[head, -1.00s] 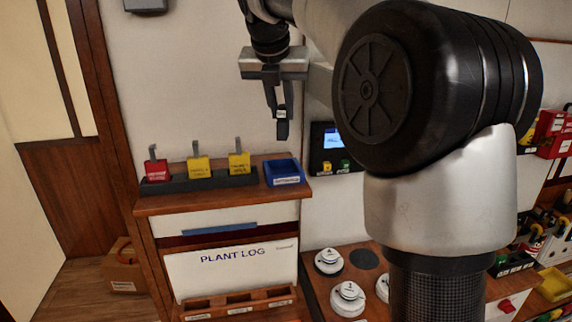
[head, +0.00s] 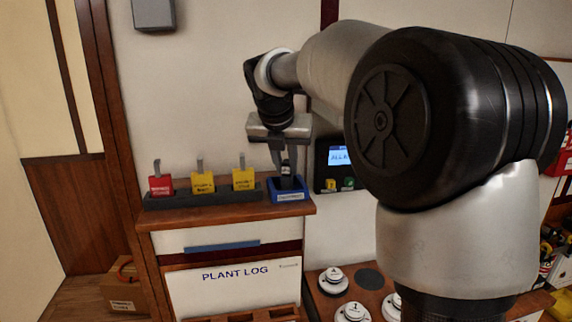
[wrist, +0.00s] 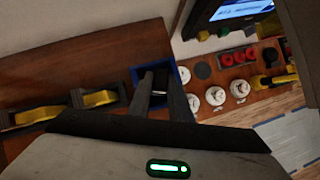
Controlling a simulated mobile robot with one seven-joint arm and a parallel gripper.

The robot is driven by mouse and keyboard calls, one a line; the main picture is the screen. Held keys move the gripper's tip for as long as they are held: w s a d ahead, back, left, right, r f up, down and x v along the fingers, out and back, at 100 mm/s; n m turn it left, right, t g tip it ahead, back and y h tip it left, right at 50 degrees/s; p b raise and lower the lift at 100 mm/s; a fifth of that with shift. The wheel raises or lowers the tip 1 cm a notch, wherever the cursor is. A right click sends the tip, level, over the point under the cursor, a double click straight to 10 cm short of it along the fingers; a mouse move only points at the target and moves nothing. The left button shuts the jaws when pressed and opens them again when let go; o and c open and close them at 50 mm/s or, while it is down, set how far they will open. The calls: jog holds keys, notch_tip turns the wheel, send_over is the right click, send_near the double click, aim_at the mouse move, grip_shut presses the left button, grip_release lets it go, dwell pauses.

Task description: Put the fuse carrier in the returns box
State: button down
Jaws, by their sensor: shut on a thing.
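The blue returns box (head: 291,196) stands on the right end of the wooden cabinet top, with a white label on its front. My gripper (head: 284,164) points down over the box. It is shut on the dark fuse carrier (head: 287,182), whose lower end is at or just inside the box opening. In the wrist view, the blue box (wrist: 183,75) surrounds the area of my fingertips (wrist: 158,92). The carrier is mostly hidden there, and I cannot tell whether it touches the box floor.
Left of the box, a dark rack (head: 205,199) holds one red tag (head: 160,186) and two yellow tags (head: 203,184). A lit screen panel (head: 334,165) is on the wall close to the right. White round knobs (head: 333,281) are on the lower board.

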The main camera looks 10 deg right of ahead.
jog(key=c, duration=1.6)
grip_release()
